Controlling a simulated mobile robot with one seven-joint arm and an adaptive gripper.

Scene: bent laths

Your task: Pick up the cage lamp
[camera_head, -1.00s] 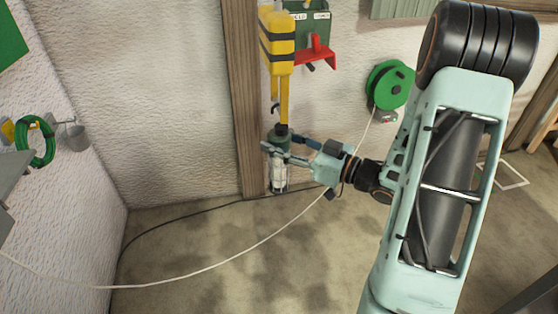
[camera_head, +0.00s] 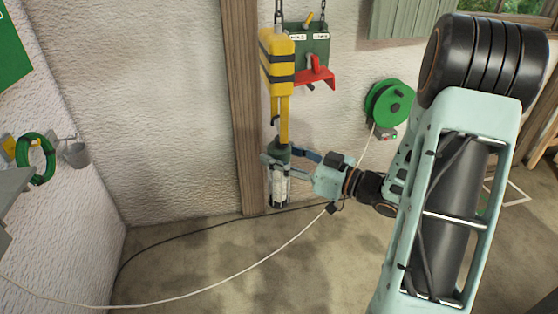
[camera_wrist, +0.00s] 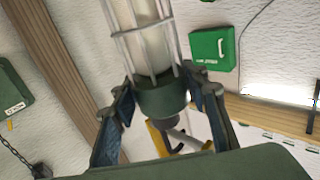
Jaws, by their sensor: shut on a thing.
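The cage lamp (camera_head: 279,190) has a dark green cap and a pale tube inside a wire cage. It is upright below a yellow hook bracket (camera_head: 283,120) on the wall side. My gripper (camera_head: 281,160) is shut on the lamp's green upper part, coming from the right. In the wrist view the lamp's green collar (camera_wrist: 162,98) sits between my two fingers, with the cage (camera_wrist: 145,40) beyond. Behind the collar a yellow piece and a grey hook show. I cannot tell whether the lamp still hangs on the hook.
A yellow and black block (camera_head: 277,62) hangs above, beside a green box with a red lever (camera_head: 315,66). A wooden post (camera_head: 243,110) stands left of the lamp. A green cable reel (camera_head: 389,104) is on the wall at right. A pale cable (camera_head: 240,272) crosses in front.

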